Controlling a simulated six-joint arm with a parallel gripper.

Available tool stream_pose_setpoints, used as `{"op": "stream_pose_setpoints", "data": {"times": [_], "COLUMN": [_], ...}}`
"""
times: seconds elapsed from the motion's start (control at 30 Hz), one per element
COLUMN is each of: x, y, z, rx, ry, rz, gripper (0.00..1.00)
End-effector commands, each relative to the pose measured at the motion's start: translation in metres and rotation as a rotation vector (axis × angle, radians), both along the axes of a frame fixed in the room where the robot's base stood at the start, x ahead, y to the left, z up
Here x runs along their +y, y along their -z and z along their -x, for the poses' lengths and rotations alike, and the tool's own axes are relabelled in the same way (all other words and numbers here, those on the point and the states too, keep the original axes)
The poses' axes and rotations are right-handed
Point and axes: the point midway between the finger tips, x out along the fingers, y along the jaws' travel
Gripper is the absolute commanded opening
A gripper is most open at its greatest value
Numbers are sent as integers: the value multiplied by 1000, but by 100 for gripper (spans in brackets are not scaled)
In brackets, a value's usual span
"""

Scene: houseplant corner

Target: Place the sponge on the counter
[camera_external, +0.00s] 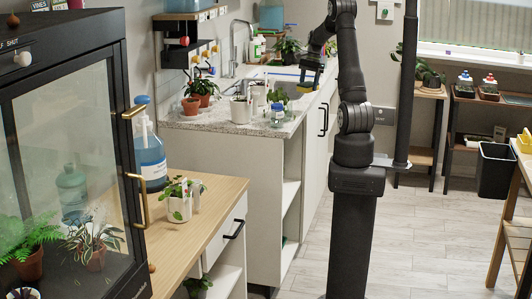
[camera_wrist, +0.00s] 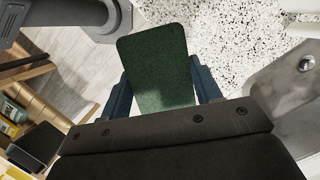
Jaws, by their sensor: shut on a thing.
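A dark green sponge (camera_wrist: 157,65) fills the middle of the wrist view, between the two blue fingers of my gripper (camera_wrist: 162,88). My gripper is shut on it. In the external view my gripper (camera_external: 310,69) hangs over the sink end of the speckled counter (camera_external: 206,122), and a small yellowish edge shows beneath it. In the wrist view the sponge is seen above the pale speckled counter (camera_wrist: 225,32) and its edge; it looks held clear of the surface. The sponge's underside is hidden.
A metal sink (camera_wrist: 292,82) lies at the right of the wrist view. On the counter stand potted plants (camera_external: 204,86), a white pot (camera_external: 241,109) and a small blue-labelled jar (camera_external: 278,114). A tap (camera_external: 235,45) rises behind. Bare counter shows near the front edge.

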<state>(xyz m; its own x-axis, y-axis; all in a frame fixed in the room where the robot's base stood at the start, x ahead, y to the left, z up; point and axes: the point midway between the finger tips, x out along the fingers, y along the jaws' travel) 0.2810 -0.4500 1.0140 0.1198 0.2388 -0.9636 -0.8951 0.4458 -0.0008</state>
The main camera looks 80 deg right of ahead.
Motion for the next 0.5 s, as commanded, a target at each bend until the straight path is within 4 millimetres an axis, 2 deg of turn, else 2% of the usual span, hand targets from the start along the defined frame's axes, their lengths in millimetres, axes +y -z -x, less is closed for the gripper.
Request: {"op": "stream_pose_setpoints", "data": {"times": [0.1,0.3,0.5], "x": [6,13,16], "y": [18,44,56], "z": [-29,-72,-93], "rx": [1,1,1], "ry": [-7,-5,-1], "rz": [-3,-3,0], "gripper": [37,37,37]}}
